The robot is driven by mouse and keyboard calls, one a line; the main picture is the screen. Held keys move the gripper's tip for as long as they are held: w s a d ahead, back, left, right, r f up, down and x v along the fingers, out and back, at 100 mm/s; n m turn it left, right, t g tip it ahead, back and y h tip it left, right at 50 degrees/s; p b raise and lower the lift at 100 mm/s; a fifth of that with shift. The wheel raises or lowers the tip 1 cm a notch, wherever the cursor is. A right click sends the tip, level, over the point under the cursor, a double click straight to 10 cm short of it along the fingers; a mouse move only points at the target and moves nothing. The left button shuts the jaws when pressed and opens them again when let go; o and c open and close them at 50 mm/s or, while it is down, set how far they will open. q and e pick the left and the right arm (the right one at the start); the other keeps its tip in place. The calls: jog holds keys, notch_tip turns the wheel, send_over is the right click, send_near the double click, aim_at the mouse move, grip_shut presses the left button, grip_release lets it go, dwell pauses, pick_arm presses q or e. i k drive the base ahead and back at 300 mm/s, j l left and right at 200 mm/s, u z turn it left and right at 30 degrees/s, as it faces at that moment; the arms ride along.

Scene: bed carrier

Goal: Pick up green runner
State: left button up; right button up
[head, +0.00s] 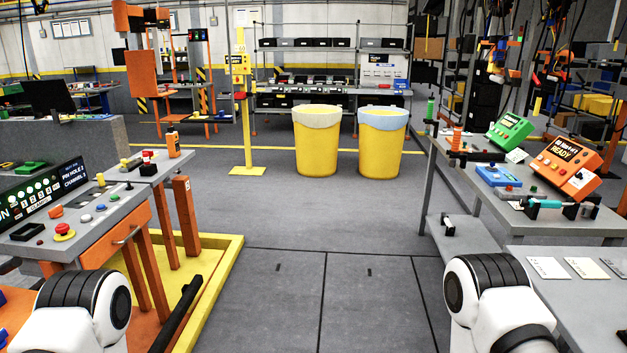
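I cannot tell which thing is the green runner. Several green things show in the head view. A green box-shaped device (510,131) stands on the right workbench. A small green cylinder (430,109) stands upright at that bench's far left corner. A teal cylinder (546,204) lies across dark holders at the bench's near edge. A flat green piece (31,168) lies on the left console. White parts of my two arms show at the bottom left and bottom right. Neither gripper is in the picture, so what they hold is hidden.
An orange device reading READY (565,166) and a blue box (497,176) are on the right workbench. A nearer grey table (560,295) carries pale cards. The left console (85,225) has a yellow floor frame (225,262). Two yellow bins (316,148) (381,150) stand ahead. The middle floor is clear.

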aim_at(431, 101)
jog(key=i+z, duration=0.1)
jog(key=i, duration=0.35)
jog(key=i+j+z, duration=0.1)
jog(key=i, duration=0.35)
jog(key=i+j+z, duration=0.1)
jog(key=i, duration=0.35)
jog(key=i+j+z, duration=0.1)
jog(key=i, duration=0.35)
jog(key=i+j+z, duration=0.1)
jog(key=i+j, duration=0.15)
jog(key=i, duration=0.2)
jog(key=i+j+z, duration=0.25)
jog(key=i+z, duration=0.2)
jog(key=i+j+z, duration=0.75)
jog(key=j+z, duration=0.15)
